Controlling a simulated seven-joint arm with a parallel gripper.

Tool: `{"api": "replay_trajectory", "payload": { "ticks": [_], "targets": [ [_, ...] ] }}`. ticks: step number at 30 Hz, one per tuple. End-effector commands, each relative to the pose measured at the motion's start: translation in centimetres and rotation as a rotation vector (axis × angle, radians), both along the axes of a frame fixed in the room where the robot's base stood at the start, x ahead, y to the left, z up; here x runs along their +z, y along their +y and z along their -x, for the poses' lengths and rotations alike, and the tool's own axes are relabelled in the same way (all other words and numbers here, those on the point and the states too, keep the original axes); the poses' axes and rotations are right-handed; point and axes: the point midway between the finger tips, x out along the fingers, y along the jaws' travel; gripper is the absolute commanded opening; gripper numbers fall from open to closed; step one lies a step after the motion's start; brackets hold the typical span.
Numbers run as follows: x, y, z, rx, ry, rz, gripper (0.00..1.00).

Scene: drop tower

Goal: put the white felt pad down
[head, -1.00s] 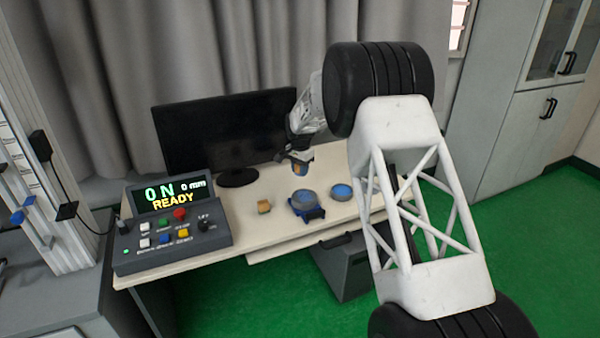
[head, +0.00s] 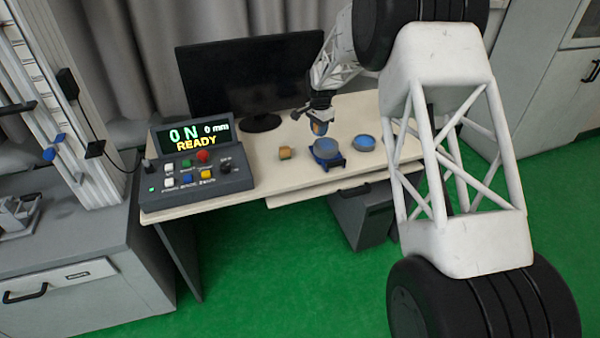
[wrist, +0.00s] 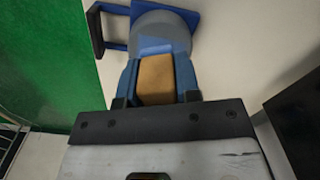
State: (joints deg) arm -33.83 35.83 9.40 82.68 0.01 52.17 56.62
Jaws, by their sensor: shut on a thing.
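My gripper (head: 320,127) is low over the cream table, just behind a blue stand (head: 341,161) that bears a grey-blue round piece (head: 326,148). In the wrist view, my gripper's blue fingers (wrist: 157,78) are shut on a tan-orange block (wrist: 155,80). The grey round piece (wrist: 160,30) and blue stand (wrist: 187,14) lie just beyond the fingertips. I cannot tell whether the block touches them. I cannot make out a white felt pad in either view.
A control box (head: 200,185) reading READY is at the table's left, a black monitor (head: 245,75) behind. The table's front edge is near.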

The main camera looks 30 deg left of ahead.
Motion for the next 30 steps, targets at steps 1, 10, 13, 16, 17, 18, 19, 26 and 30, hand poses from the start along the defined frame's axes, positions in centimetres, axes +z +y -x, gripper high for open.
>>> {"api": "replay_trajectory", "payload": {
  "ticks": [1,10,13,16,17,18,19,26,30],
  "targets": [
    [-0.2,-0.2,1.3,-0.016,0.000,0.000,0.05],
    [-2.3,-1.9,8.9,-0.139,0.001,0.001,0.05],
    [-2.9,-2.6,11.5,-0.180,0.001,0.000,0.05],
    [-3.6,-3.5,14.1,-0.222,0.001,0.001,0.05],
    [-3.8,-3.7,14.9,-0.234,0.001,0.000,0.05],
    [-4.1,-4.1,16.0,-0.252,0.001,0.001,0.05],
    [-4.3,-4.4,16.7,-0.263,0.001,0.001,0.05],
    [-5.5,-6.3,21.8,-0.342,0.001,0.001,0.05],
    [-5.9,-7.1,23.5,-0.372,-0.001,0.000,0.05]
  ]
}}
